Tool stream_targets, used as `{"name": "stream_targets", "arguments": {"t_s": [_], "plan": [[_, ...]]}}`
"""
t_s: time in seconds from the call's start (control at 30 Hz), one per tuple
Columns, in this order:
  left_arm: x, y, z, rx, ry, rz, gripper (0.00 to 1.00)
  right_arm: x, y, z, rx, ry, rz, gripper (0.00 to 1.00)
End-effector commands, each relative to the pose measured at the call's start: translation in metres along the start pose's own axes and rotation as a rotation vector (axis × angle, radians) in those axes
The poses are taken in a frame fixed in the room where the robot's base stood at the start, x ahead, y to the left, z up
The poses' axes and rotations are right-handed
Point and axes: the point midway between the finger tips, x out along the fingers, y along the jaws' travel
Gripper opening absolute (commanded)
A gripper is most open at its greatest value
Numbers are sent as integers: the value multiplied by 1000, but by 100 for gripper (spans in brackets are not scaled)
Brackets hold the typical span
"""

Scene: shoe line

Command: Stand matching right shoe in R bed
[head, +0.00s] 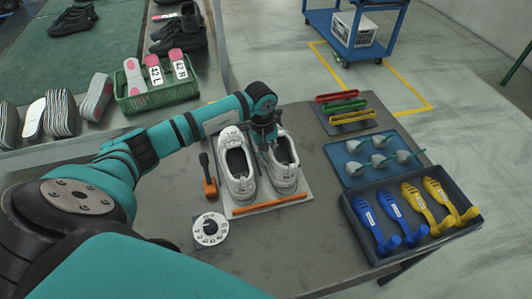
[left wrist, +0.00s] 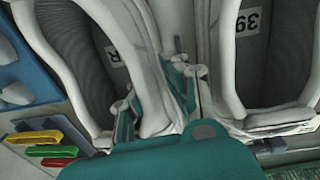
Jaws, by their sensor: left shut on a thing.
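Two white shoes stand side by side, soles down, on a light grey board (head: 304,186) with an orange front bar. The left one (head: 236,178) is apart from my gripper in the head view. My left gripper (head: 265,140) is shut on the side wall of the right one (head: 286,176), at its opening. In the left wrist view the gripped shoe (left wrist: 128,55) has an R label inside, and the other shoe (left wrist: 222,65) has a 39 label. The fingers hide part of the collar. Whether the gripped sole touches the board cannot be told. My right gripper is not in view.
An orange-handled tool (head: 209,186) and a white dial (head: 211,229) are left of the board. At right are coloured bars (head: 344,106), a blue tray (head: 349,174) of grey pieces and a dark box (head: 455,239) of blue and yellow shoe forms. A green basket (head: 157,97) stands behind.

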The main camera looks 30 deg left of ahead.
Motion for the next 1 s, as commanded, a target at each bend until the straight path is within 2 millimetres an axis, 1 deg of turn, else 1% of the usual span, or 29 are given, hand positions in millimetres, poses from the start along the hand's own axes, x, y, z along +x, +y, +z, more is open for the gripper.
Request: {"name": "stream_targets", "arguments": {"t_s": [0.07,0.37,0.4,0.57,0.6,1.0], "plan": [[3,0,0,0,1,2,0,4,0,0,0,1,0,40],[4,0,0,0,0,0,0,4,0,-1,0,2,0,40],[4,0,0,0,-1,0,13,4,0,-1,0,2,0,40],[4,0,0,0,-1,0,34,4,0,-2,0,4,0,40],[4,0,0,0,-1,0,36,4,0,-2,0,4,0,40],[4,-1,0,0,-1,-2,36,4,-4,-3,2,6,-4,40]]}}
